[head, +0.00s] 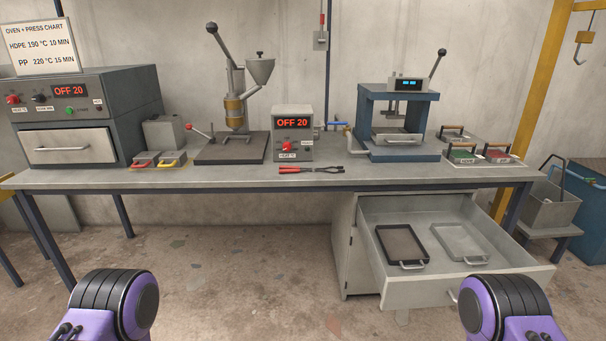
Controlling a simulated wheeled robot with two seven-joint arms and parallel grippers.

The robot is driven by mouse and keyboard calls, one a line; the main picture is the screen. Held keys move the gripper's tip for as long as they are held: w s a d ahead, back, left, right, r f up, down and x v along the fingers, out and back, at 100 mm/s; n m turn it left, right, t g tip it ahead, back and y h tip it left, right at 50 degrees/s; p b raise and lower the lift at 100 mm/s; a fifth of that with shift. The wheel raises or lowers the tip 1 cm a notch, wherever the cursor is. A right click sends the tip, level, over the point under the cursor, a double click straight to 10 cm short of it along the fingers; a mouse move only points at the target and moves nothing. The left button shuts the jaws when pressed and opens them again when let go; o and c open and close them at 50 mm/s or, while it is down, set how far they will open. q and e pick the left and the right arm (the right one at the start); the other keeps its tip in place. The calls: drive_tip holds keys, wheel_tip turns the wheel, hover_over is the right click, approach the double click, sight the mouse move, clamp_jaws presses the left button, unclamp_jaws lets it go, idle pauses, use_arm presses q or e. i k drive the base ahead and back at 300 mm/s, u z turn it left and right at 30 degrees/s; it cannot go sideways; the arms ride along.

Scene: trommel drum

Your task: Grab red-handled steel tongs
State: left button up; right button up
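The red-handled steel tongs (312,170) lie flat on the workbench near its front edge, in front of the small control box. Their red handles point left and the dark steel jaws point right. Nothing touches them from above. Purple and black parts of my two arms show at the bottom left and bottom right of the head view. Neither gripper shows, so their state is hidden.
The workbench (190,178) carries an oven (130,90), a lever machine with a funnel (235,105), a control box (292,135) and a blue press (398,120). An open drawer (410,294) with two trays juts out below, right of the tongs.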

sight(284, 169)
drive_tip(key=u, duration=0.5)
drive_tip(key=i, duration=1.2)
drive_tip(key=z, duration=0.65)
